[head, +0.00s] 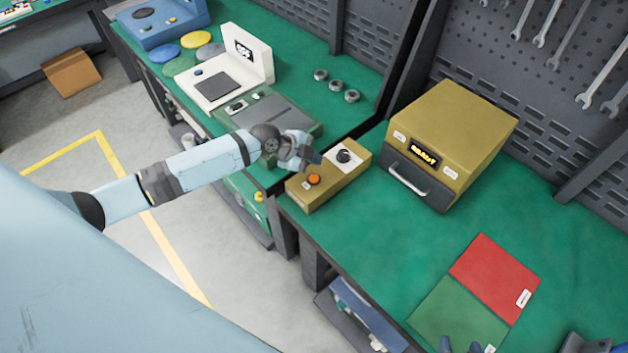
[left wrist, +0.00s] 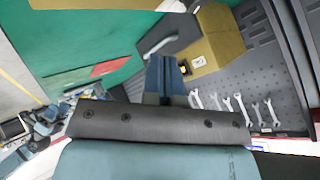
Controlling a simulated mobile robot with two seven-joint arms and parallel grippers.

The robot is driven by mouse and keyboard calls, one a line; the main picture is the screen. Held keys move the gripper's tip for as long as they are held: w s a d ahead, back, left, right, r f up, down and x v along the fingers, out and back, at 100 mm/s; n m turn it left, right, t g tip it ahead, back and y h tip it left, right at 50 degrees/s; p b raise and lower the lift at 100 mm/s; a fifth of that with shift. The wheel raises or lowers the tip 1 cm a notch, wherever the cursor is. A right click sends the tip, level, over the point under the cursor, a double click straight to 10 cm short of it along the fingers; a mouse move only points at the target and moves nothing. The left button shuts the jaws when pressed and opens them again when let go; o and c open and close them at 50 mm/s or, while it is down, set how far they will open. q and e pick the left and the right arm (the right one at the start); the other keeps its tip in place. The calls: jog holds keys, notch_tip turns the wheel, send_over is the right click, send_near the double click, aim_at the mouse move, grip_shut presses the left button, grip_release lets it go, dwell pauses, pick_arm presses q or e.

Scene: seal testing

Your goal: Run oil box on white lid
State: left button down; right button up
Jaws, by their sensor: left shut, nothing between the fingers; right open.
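A gold box (head: 465,115) with a dark front, a lit display and a grey handle (head: 408,180) stands on the right-hand green bench; I take it to be the oil box. Its front is closed. It also shows in the left wrist view (left wrist: 220,40). In front of it lies a tan control box (head: 330,186) with an orange button (head: 314,179) and a black knob (head: 344,156). My left gripper (head: 315,157) is shut and empty, just above or at this box near the knob; contact is unclear. My right gripper (head: 460,344) is open, partly cut off at the bottom edge. I see no white lid.
A red mat (head: 494,275) and a green mat (head: 452,320) lie at the bench front. Left behind are a white scale-like device (head: 228,85), coloured discs (head: 195,40) and several metal rings (head: 336,85). Wrenches (head: 545,25) hang on the back panel.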

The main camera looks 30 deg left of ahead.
pick_arm(q)
jog(key=b, duration=0.3)
send_over(314, 180)
notch_tip(314, 180, down, 4)
jog(key=shift+f, duration=0.2)
pick_arm(e)
jog(key=f, duration=0.3)
jog(key=shift+w+a, duration=0.15)
jog(key=shift+a, duration=0.05)
pick_arm(q)
jog(key=shift+f, duration=0.5)
pick_arm(e)
jog(key=shift+a+f, duration=0.15)
jog(key=shift+f, duration=0.2)
jog(key=shift+a+r, duration=0.1)
jog(key=shift+a, duration=0.05)
jog(key=shift+d, duration=0.25)
jog(key=shift+a, duration=0.15)
pick_arm(q)
jog(key=shift+f+b, duration=0.4)
jog(key=shift+b, duration=0.2)
pick_arm(e)
jog(key=shift+f, duration=0.65)
pick_arm(q)
jog(key=shift+f, duration=0.15)
